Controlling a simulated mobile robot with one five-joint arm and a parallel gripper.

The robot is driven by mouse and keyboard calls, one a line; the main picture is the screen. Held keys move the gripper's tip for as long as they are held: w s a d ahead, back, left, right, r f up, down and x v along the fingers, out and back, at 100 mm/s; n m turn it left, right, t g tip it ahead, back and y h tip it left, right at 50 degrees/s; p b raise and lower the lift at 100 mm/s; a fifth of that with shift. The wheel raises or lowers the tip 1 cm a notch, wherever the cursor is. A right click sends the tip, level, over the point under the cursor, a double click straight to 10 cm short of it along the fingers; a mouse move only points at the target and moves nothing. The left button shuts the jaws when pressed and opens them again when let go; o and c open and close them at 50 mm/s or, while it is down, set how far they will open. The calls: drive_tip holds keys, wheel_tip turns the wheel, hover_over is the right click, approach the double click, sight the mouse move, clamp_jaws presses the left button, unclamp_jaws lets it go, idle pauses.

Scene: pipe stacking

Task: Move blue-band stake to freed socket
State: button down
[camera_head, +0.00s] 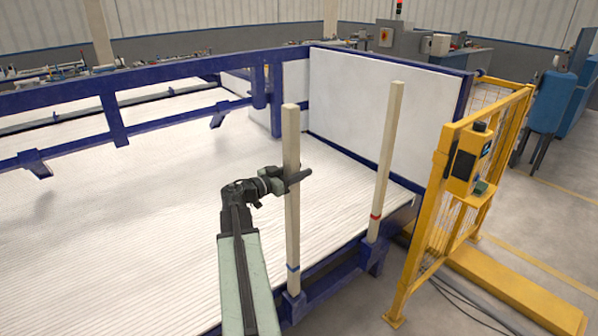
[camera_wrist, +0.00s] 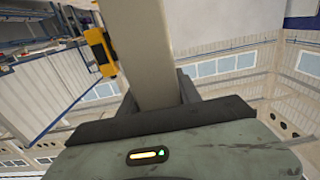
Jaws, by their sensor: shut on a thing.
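The blue-band stake (camera_head: 291,225) is a tall pale square post in the middle of the head view, close to upright. Its blue band is near the bottom, and its foot meets a blue socket (camera_head: 293,304) on the front rail; I cannot tell how deep it sits. My gripper (camera_head: 293,178) is shut around the stake at mid-height. In the wrist view the stake (camera_wrist: 145,50) rises from between the jaws (camera_wrist: 158,98). The red-band stake (camera_head: 388,150) stands to the right in another blue socket (camera_head: 374,258). I cannot make out an empty socket.
A white ribbed bed (camera_head: 130,190) with blue rails lies left and behind. A white panel (camera_head: 350,105) stands behind the stakes. A yellow fence (camera_head: 436,215) with a control box (camera_head: 466,160) stands at right.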

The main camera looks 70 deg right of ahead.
drive_tip(key=shift+f, duration=0.3)
drive_tip(key=c, duration=0.8)
unclamp_jaws()
drive_tip(key=shift+o, duration=0.2)
drive_tip(key=v, duration=0.8)
